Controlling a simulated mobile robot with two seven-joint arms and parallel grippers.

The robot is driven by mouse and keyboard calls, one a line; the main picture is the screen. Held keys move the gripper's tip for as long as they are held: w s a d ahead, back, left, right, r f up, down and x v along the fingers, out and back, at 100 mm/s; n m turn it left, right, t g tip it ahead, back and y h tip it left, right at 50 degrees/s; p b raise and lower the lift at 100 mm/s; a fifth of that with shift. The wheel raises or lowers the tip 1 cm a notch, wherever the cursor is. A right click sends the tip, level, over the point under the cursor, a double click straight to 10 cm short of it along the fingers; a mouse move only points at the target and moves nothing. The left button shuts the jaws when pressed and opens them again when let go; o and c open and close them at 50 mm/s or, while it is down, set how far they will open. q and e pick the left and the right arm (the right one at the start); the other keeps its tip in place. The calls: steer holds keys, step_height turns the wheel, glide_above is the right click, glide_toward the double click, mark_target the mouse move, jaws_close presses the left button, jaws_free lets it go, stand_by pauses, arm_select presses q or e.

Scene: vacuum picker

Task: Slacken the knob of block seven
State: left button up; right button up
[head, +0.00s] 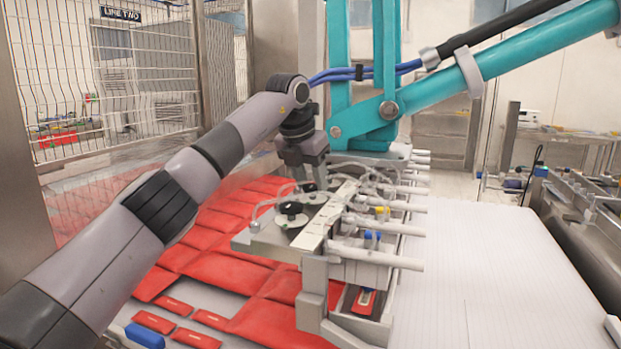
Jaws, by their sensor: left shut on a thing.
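My left gripper (311,180) comes down from above onto the far part of the picker's plate (262,243). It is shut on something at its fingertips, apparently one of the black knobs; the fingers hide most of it. Nearer to the camera, a black knob (291,209) with a pale centre stands free on the plate, and another dark knob (314,197) shows just below the fingertips. A pale numbered strip (322,224) runs along the row; its figures are too small to read, so I cannot tell which block is seven. My right gripper is not in view.
A teal arm (500,65) with a black hose and blue tubes rises above the picker. White tubes (375,255) stick out to its right. Red packs (225,270) lie below at left. A white slatted conveyor (480,270) lies clear at right. A mesh fence (100,80) stands behind.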

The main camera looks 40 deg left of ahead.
arm_select(q)
steer(key=n, duration=0.2)
steer(key=n+y, duration=0.1)
steer(key=n, duration=0.1)
steer(key=n+y, duration=0.1)
steer(key=n, duration=0.1)
steer(key=shift+w+d+r+g, duration=0.1)
steer(key=shift+d+g, duration=0.15)
steer(key=shift+g, duration=0.05)
steer(key=n+y, duration=0.1)
steer(key=n, duration=0.1)
steer(key=n+g, duration=0.1)
steer(key=n, duration=0.2)
steer(key=shift+w+d+g+y, duration=0.1)
steer(key=shift+w+g+y, duration=0.05)
steer(key=shift+g+y, duration=0.2)
steer(key=shift+n, duration=0.4)
steer(key=o, duration=1.1)
steer(key=shift+c, duration=0.2)
